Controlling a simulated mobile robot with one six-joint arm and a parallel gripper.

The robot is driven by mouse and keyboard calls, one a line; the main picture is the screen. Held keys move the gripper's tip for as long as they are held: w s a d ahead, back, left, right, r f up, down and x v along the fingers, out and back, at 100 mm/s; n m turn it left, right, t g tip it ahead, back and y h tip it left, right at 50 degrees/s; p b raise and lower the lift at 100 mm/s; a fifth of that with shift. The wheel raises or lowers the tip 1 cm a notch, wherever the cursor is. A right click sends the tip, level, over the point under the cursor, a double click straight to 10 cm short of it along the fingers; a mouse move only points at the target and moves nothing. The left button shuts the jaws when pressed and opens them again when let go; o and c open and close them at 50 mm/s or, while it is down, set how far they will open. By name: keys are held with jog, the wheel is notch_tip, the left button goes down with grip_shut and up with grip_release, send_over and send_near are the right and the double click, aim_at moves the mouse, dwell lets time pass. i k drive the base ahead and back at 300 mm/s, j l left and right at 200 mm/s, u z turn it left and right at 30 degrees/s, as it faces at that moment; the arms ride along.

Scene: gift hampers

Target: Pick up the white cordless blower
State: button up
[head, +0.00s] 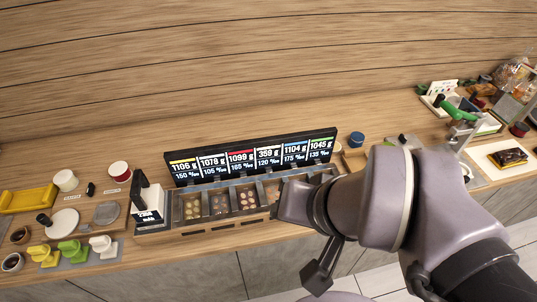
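The white blower (103,246) is a small white shape at the front left of the wooden counter, at the right end of a row with a green one (72,250) and a yellow one (43,255). It sits on a small grey pad, apart from my gripper. My arm comes in from the lower right. A dark part that looks like my gripper (320,270) hangs in front of the counter's front edge, well to the right of the blower. Its fingers do not show clearly.
A black display (253,157) with several weight readouts stands behind a row of bins mid-counter. A black-and-white device (148,203) stands between the blowers and bins. A white plate (62,222) and a grey disc (106,212) lie behind the blowers. The floor in front is clear.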

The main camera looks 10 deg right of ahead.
aim_at(149, 206)
jog(key=i+j, duration=0.1)
jog(key=j, duration=0.3)
jog(key=i+j+u, duration=0.15)
jog(key=j, duration=0.7)
jog(key=i+j+u, duration=0.15)
jog(key=j, duration=0.25)
jog(key=i+j, duration=0.2)
jog(key=j, duration=0.2)
jog(key=i+j+u, duration=0.15)
jog(key=j, duration=0.25)
